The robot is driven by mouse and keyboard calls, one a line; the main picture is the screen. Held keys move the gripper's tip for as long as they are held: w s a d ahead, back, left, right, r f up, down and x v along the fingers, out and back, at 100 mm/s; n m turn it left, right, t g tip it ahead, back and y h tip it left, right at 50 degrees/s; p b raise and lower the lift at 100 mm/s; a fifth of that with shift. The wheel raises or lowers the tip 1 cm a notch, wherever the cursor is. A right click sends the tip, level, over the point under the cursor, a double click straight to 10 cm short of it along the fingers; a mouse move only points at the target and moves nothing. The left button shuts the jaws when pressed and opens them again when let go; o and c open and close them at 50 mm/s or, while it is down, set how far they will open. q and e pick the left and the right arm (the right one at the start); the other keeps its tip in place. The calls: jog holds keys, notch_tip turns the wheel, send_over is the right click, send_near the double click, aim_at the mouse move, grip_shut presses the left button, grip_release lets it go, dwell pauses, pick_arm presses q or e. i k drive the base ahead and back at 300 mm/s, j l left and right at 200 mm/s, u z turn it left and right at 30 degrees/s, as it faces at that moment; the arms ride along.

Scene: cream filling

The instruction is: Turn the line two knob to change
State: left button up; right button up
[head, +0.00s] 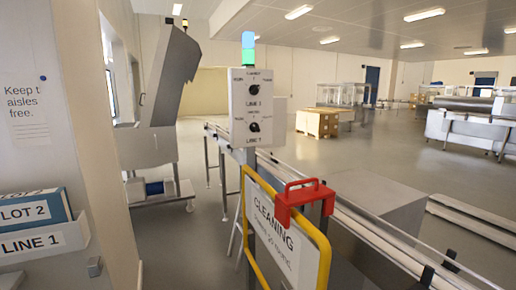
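A pale control box (251,108) stands on a post ahead of me, near the middle of the head view. It carries two dark knobs. The upper knob (254,90) is above a label that reads LINE 1. The lower knob (254,127) is above a label that looks like LINE 2. The lettering around the knobs is too small to read, and I cannot tell which way either knob points. A lit blue and green lamp (248,48) tops the box. Neither of my grippers is in view.
A wall with blue LOT 2 (35,212) and LINE 1 (40,243) holders is close at left. Open floor lies left of the sign.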

aim_at(254, 127)
jog(key=i+j+z, duration=0.15)
jog(key=j+z, duration=0.25)
jog(key=i+j+z, duration=0.1)
jog(key=j+z, duration=0.75)
jog(key=j, duration=0.15)
